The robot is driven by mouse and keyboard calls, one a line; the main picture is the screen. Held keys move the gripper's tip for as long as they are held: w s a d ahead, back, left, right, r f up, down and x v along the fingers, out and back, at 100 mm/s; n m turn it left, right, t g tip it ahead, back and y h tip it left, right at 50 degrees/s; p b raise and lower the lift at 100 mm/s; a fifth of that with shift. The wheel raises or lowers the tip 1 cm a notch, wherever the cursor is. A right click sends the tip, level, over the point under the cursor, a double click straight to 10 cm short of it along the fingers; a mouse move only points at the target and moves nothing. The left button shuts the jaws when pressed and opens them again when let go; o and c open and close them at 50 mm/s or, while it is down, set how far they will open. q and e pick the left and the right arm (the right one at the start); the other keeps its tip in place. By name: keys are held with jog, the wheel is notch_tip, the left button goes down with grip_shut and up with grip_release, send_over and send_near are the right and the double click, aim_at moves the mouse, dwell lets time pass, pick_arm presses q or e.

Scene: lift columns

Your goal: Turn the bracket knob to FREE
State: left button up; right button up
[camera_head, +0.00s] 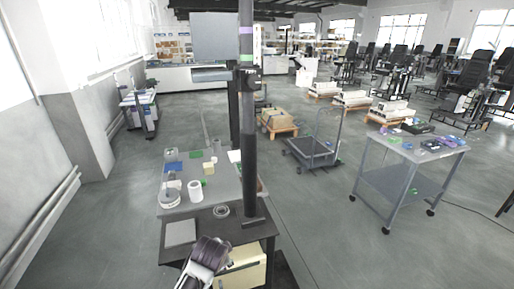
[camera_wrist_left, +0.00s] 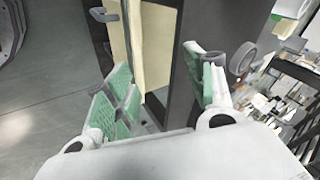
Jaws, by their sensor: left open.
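The tall dark lift column (camera_head: 249,140) rises from a black cart in the head view. Near its top are a purple band, a green band (camera_head: 246,58) and a dark bracket (camera_head: 252,76) beside a grey panel (camera_head: 215,36). The bracket's knob and its marking are too small to make out. My left gripper (camera_head: 211,251) is low at the bottom of the head view, well below the bracket. In the left wrist view my left gripper (camera_wrist_left: 160,70) is open, its green-padded fingers apart and empty, facing a dark cabinet edge. My right gripper is not in view.
The black cart top (camera_head: 232,229) carries a grey plate and a ring. Behind it is a grey table (camera_head: 228,186) with a white roll (camera_head: 195,190) and small items. A cream cabinet (camera_head: 246,268) stands below. A steel cart (camera_head: 421,156) is at right; open floor lies between.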

pick_arm(q)
jog(key=w+d+r+m+t, duration=0.2)
jog(key=d+r+m, duration=0.1)
jog(key=r, duration=0.6)
jog(key=w+d+r+m+t+y, duration=0.1)
jog(key=w+d+r+m, duration=0.15)
jog(key=r, duration=0.65)
jog(key=w+d+r+m+t, duration=0.2)
jog(key=d+r+m, duration=0.1)
jog(key=r, duration=0.7)
jog(key=s+d+r+m+t+y, duration=0.1)
jog(key=s+d+r+m+t, duration=0.1)
jog(key=r, duration=0.7)
jog(key=s+d+r+m+t+p, duration=0.1)
jog(key=s+d+r+m+t, duration=0.1)
jog(key=r, duration=0.7)
jog(key=s+d+r+m+t+y+p, duration=0.1)
jog(key=s+r+m, duration=0.3)
jog(key=r, duration=0.5)
jog(key=shift+s+d+t+y, duration=0.3)
jog(key=shift+s+d+t, duration=0.25)
jog(key=shift+d, duration=0.35)
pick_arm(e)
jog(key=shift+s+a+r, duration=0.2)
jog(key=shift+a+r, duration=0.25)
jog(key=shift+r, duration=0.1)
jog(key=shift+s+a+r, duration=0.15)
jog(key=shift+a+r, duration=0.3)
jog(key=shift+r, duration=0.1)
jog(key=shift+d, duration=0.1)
